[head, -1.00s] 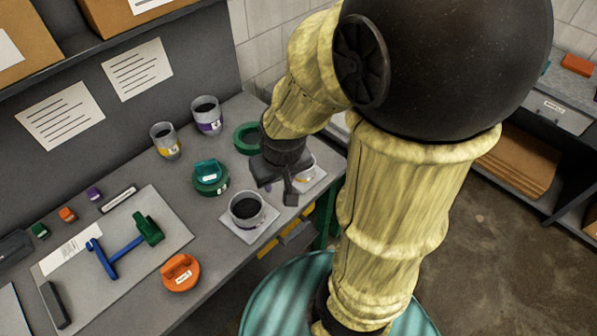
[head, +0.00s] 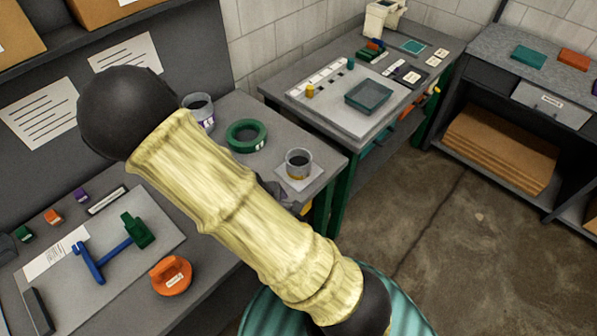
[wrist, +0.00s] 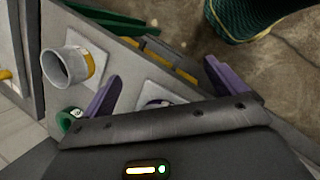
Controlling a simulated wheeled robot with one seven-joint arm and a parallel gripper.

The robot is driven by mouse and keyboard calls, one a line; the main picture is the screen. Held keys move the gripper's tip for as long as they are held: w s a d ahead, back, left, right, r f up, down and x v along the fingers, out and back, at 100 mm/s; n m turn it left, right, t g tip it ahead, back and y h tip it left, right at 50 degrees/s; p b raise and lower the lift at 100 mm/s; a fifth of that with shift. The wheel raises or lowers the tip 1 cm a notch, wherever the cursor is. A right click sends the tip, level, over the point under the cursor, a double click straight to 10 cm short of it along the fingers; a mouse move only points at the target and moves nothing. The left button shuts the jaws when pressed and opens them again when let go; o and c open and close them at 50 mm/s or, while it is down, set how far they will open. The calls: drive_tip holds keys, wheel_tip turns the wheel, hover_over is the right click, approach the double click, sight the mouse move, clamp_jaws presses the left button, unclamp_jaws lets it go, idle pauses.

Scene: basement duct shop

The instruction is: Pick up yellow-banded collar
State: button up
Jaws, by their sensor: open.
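A grey collar with a yellow band stands upright on a white pad at the bench's right end in the head view (head: 298,165). In the wrist view this yellow-banded collar (wrist: 68,66) is at upper left, outside my fingers. My gripper (wrist: 162,69) has its purple fingers spread and empty, beside that collar and over a second white pad (wrist: 158,88). In the head view my arm hides most of the gripper and that second pad.
A green ring (head: 246,136) and a purple-banded collar (head: 198,112) stand behind on the bench. An orange-handled disc (head: 171,275) and a blue-and-green tool (head: 110,250) lie nearer. A second bench (head: 340,115) with a teal tray stands beyond a gap at right.

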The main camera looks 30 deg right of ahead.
drive_tip(key=w+d+r+n+t+h+b, duration=0.1)
drive_tip(key=w+n+t+h, duration=0.5)
drive_tip(key=n, duration=0.7)
drive_tip(key=shift+w+d+r+t+h+b, duration=0.3)
drive_tip(key=shift+w+r+t+b, duration=0.4)
drive_tip(key=shift+w+b, duration=0.45)
drive_tip(key=p, duration=0.2)
hover_over(292, 180)
wheel_tip(292, 180, down, 5)
drive_tip(key=shift+r, duration=0.1)
